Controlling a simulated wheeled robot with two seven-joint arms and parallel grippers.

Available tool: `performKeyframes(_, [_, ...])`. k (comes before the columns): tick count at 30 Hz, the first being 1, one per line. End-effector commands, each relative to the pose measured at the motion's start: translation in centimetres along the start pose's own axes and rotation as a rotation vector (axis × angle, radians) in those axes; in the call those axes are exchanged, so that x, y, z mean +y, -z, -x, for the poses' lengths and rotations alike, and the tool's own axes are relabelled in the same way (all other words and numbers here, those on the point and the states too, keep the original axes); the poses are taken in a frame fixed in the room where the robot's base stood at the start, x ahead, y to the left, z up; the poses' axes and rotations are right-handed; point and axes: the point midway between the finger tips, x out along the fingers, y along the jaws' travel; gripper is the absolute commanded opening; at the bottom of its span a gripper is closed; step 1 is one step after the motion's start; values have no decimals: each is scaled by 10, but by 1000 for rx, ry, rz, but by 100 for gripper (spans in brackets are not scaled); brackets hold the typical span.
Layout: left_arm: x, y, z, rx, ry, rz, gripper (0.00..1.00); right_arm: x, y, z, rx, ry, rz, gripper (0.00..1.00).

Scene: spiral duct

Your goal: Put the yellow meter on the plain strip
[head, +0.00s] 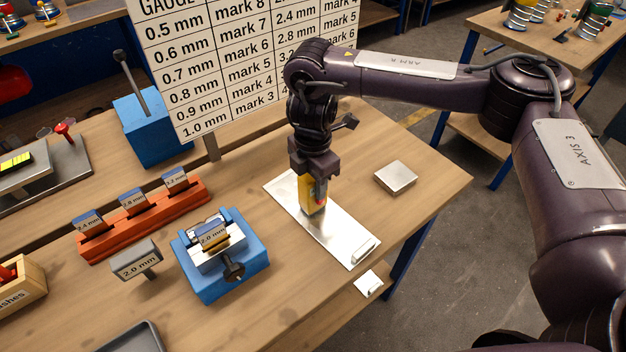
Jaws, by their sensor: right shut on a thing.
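The yellow meter (307,203) is upright in my right gripper (312,175), which is shut on its upper part. The meter is over the plain metal strip (340,237), a flat bright plate lying on the wooden bench. The meter's lower end looks at or just above the strip's surface; I cannot tell whether it touches. The gripper's fingers hide part of the meter. My left gripper is not in view.
A blue vise (238,285) holding a 2.0 mm piece stands left of the strip. A small metal block (395,177) lies to its right. A gauge chart (250,60) stands behind. An orange rack (150,222) holds several labelled pieces. The bench's right edge is close.

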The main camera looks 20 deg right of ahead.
Motion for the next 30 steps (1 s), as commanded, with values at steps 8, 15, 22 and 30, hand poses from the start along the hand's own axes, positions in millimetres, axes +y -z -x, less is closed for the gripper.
performKeyframes(8, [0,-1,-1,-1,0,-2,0,0,0,-3,0,0,0,61])
performKeyframes(15, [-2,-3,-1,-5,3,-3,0,0,0,-2,0,0,0,62])
performKeyframes(22, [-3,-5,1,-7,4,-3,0,1,0,15,-2,-4,3,62])
performKeyframes(30, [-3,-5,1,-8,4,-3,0,1,-1,70,-4,-6,2,62])
